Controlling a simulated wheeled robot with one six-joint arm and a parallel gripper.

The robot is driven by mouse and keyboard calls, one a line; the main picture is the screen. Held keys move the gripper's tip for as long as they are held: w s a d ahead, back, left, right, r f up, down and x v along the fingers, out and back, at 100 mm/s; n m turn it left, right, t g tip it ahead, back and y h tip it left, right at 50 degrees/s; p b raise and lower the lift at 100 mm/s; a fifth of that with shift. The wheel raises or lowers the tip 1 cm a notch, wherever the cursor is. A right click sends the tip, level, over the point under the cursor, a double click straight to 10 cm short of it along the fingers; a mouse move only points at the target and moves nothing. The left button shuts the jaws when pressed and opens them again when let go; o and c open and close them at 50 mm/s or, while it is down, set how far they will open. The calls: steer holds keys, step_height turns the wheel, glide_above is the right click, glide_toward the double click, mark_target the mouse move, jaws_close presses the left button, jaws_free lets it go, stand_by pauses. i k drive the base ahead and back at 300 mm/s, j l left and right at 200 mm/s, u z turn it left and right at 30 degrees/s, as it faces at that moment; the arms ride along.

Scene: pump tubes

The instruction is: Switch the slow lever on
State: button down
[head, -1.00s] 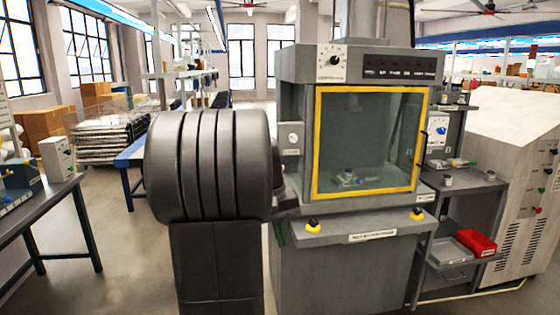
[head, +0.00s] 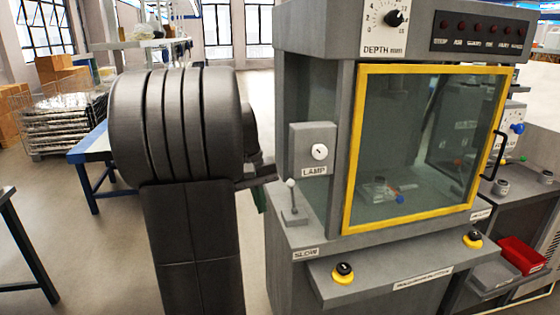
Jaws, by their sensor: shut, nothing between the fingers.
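The slow lever (head: 292,202) is a thin metal stick with a pale ball knob on a small grey base. It stands nearly upright on the ledge at the machine's left front corner. A SLOW label (head: 306,254) is on the front edge below it. I cannot tell whether it is on or off. My gripper (head: 267,174) shows partly past my large dark arm link, just left of the lever knob. It is shut and empty, and it looks apart from the lever, though the depth is hard to judge. The rest of my gripper is hidden behind my arm.
A LAMP switch box (head: 313,150) is on the machine above the lever. A yellow-framed glass door (head: 350,150) is right of it. Two black-and-yellow buttons (head: 343,273) sit on the front shelf. A DEPTH dial (head: 394,18) is above.

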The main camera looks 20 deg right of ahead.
mark_target(290, 183)
steer(key=i, duration=1.3)
steer(key=z, duration=0.7)
